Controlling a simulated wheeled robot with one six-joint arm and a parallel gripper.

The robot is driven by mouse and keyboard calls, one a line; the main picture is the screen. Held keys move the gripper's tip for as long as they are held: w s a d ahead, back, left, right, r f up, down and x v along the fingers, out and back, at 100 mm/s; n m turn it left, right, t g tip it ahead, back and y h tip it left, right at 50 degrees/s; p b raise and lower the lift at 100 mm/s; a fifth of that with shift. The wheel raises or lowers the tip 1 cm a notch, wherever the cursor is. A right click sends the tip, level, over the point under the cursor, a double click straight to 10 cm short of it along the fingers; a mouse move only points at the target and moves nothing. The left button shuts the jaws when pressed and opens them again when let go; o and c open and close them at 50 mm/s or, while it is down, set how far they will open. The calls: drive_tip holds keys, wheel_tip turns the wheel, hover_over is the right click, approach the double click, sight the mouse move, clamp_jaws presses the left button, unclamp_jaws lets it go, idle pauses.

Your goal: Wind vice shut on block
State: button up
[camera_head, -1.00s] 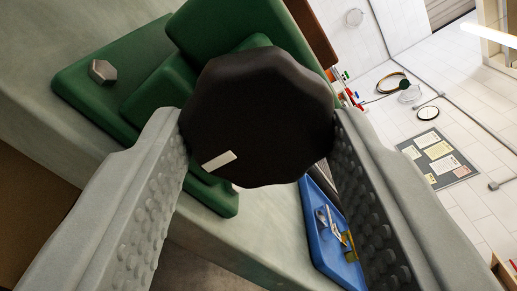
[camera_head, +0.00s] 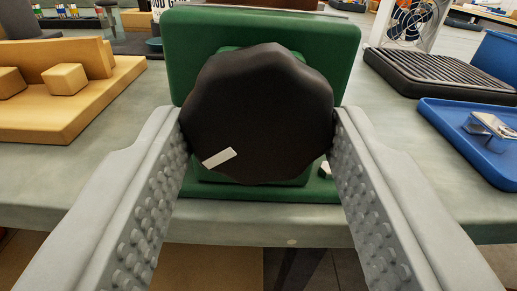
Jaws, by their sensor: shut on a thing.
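The green vice (camera_head: 335,50) stands on the pale bench, facing me. Its dark, many-sided knob (camera_head: 258,105) is in the middle of the view, with a white mark (camera_head: 219,158) at its lower left. My gripper (camera_head: 260,125) has one grey studded finger on each side of the knob and is shut on it. The knob hides the middle of the vice, so I cannot see the jaws or a block between them.
A wooden board with light wooden blocks (camera_head: 65,78) lies on the bench at left. At right are a dark ribbed tray (camera_head: 440,72), a blue tray (camera_head: 455,125) with metal pieces, and a fan (camera_head: 408,22) farther back. The bench's front edge (camera_head: 250,232) runs below the vice.

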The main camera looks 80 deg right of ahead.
drive_tip(key=shift+m, duration=0.6)
drive_tip(key=o, duration=1)
drive_tip(key=shift+a, duration=0.15)
drive_tip(key=v, duration=1.7)
drive_tip(key=shift+a, duration=0.15)
